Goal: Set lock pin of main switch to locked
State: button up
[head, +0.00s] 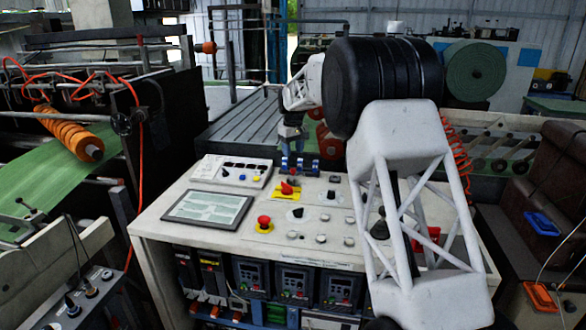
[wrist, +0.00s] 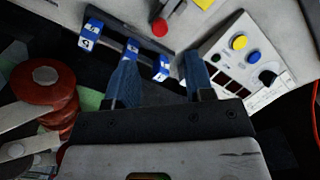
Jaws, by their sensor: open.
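The main switch, a red handle on a yellow plate (head: 287,189), sits on the top of the white control desk (head: 160,222). In the wrist view, a red knob end (wrist: 160,27) on a grey shaft shows near the top, with a bit of yellow to its right. I cannot make out the lock pin or its position. My gripper (head: 291,132) is above the desk's back edge, behind the switch and apart from it. In the wrist view its two blue fingers (wrist: 160,65) are spread, with nothing held between them.
Blue numbered blocks (head: 300,165) on a dark rail line the desk's back edge, close below my gripper. A button box (head: 232,171), a framed sheet (head: 208,207) and a red mushroom button (head: 264,222) are near the switch. Red discs (wrist: 45,85) are left in the wrist view.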

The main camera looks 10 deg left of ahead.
aim_at(293, 169)
jog(key=shift+f, duration=3.9)
grip_shut()
